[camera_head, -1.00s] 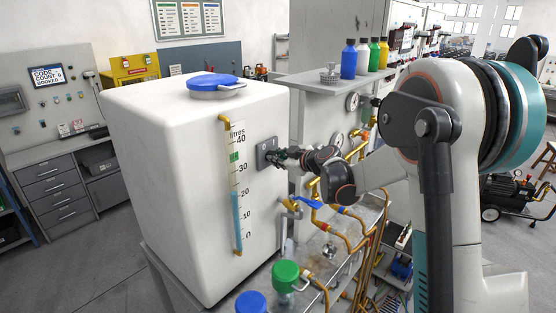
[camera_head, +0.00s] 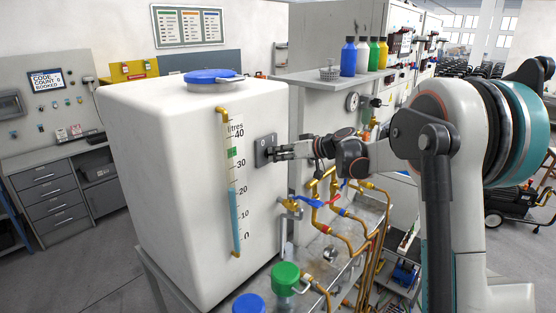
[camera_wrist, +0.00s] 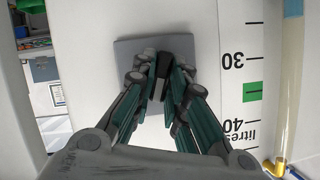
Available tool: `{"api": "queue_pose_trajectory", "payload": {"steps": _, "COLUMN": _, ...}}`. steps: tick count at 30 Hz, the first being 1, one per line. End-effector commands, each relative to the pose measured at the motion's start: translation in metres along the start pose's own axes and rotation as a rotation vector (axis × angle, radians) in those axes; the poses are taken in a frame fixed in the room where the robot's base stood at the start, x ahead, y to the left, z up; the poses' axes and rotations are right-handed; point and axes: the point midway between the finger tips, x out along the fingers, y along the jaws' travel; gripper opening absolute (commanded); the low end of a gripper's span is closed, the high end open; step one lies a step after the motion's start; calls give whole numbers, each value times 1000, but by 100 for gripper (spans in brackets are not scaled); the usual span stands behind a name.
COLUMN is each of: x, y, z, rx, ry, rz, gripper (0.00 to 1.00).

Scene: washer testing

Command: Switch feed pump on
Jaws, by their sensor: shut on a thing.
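A grey switch plate (camera_head: 262,154) is fixed to the right part of the white tank's front, beside the litre scale. The plate also shows in the wrist view (camera_wrist: 130,48). A dark switch knob (camera_wrist: 178,70) stands out from the plate, between my fingertips. My gripper (camera_head: 280,152) reaches the plate from the right and is shut on the knob; its fingers (camera_wrist: 163,82) flank it in the wrist view. The fingers hide part of the knob and plate, and I cannot read any switch markings.
The white tank (camera_head: 165,150) has a blue lid (camera_head: 213,82) and a level tube (camera_head: 235,220). Brass pipes and valves (camera_head: 335,220) lie below my arm. Several bottles (camera_head: 348,58) stand on a shelf behind.

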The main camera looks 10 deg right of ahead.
Motion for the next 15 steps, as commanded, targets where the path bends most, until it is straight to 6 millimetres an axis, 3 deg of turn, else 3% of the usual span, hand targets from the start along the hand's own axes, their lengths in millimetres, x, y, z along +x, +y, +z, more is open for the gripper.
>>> {"api": "queue_pose_trajectory", "payload": {"steps": 15, "x": 0, "y": 2, "z": 0, "rx": 191, "ry": 1, "rz": -78, "gripper": 0}}
